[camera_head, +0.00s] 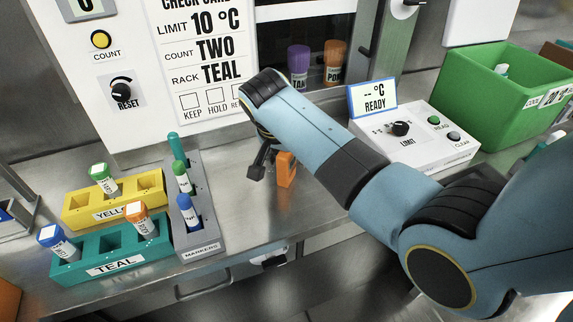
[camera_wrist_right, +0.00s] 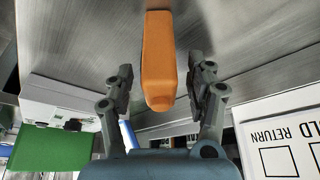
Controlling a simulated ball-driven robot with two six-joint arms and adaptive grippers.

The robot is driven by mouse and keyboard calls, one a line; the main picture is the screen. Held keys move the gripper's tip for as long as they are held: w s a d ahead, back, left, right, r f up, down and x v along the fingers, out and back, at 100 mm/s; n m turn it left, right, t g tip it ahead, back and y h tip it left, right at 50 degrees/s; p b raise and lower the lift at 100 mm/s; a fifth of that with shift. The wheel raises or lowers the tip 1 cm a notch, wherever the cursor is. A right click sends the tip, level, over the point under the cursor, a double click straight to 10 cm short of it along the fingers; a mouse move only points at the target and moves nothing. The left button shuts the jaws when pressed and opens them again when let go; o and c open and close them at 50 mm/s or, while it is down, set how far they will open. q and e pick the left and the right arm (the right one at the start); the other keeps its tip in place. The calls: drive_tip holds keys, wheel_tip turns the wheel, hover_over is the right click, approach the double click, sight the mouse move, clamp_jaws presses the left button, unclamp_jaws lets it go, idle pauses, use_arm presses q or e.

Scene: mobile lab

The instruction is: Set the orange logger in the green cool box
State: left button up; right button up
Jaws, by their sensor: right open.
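The orange logger (camera_head: 286,168) stands upright on the steel bench, below the right arm's wrist. It also shows in the right wrist view (camera_wrist_right: 158,62), with its near end between the open fingers. My right gripper (camera_head: 262,160) is open around the logger, with a gap on each side in the wrist view (camera_wrist_right: 160,85). The green cool box (camera_head: 500,100) stands at the back right of the bench, and its inside is only partly visible. It also shows in the wrist view (camera_wrist_right: 52,150). My left gripper is not in view.
A white meter box (camera_head: 425,140) with a dial stands between the logger and the cool box. A grey marker rack (camera_head: 190,215), a yellow rack (camera_head: 75,212) and a teal rack (camera_head: 75,270) are at left. Purple (camera_head: 298,65) and orange (camera_head: 334,62) tubes stand behind.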

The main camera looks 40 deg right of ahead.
clamp_jaws()
idle(0.3)
drive_tip(key=shift+r, duration=0.1)
